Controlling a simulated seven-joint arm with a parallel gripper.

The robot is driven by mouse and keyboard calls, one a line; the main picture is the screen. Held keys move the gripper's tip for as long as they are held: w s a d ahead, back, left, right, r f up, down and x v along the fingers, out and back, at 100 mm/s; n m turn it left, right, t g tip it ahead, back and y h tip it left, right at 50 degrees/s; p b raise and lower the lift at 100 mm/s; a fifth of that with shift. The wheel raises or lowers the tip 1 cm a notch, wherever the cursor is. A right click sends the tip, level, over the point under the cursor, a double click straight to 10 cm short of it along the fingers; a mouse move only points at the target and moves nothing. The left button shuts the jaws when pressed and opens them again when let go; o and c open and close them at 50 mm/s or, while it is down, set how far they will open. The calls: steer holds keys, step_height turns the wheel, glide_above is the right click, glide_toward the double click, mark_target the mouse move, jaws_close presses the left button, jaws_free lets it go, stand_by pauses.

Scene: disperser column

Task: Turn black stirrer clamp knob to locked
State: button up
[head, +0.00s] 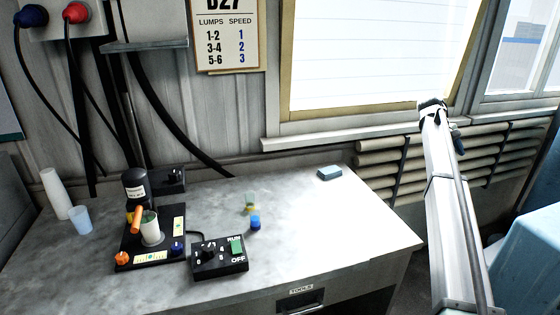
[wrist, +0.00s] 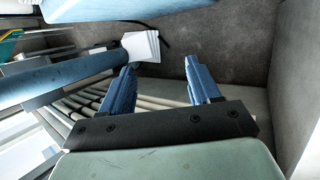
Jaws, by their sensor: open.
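The disperser stands at the left of the worktop in the head view, with a black motor head (head: 135,188) above a black base plate (head: 168,222). A small black knob-like part (head: 173,177) shows just right of the motor head. I cannot tell for sure that it is the clamp knob, nor how it is turned. An orange handle (head: 137,218) is beside a pale cup (head: 150,232). Orange (head: 122,258) and blue (head: 178,247) knobs sit at the base front. My gripper (wrist: 160,68) is open and empty in the wrist view, with slatted pipes below it, away from the disperser.
A black control box (head: 219,256) is in front of the disperser. Slatted pipes (head: 390,165) line the right wall.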

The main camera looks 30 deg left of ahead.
steer(key=a+r+n, duration=0.1)
steer(key=a+r, duration=0.2)
steer(key=r, duration=0.4)
steer(key=a+r, duration=0.4)
steer(key=r, duration=0.3)
steer(key=s+a+r+n+t+y, duration=0.1)
steer(key=s+a+n, duration=0.15)
steer(key=a, duration=0.65)
steer(key=s+a+r+n+y, duration=0.1)
steer(key=s+a+r, duration=0.15)
steer(key=a, duration=0.65)
steer(key=s+a+f+n+y, duration=0.1)
steer(key=s+a+f+n, duration=0.1)
steer(key=s+a, duration=0.35)
steer(key=s+a+f+n+y, duration=0.1)
steer(key=s+a+f, duration=0.15)
steer(key=a, duration=0.65)
steer(key=n+g+y, duration=0.3)
steer(key=n, duration=0.8)
glide_toward(176, 172)
step_height(176, 172, down, 9)
steer(key=shift+s+a, duration=0.1)
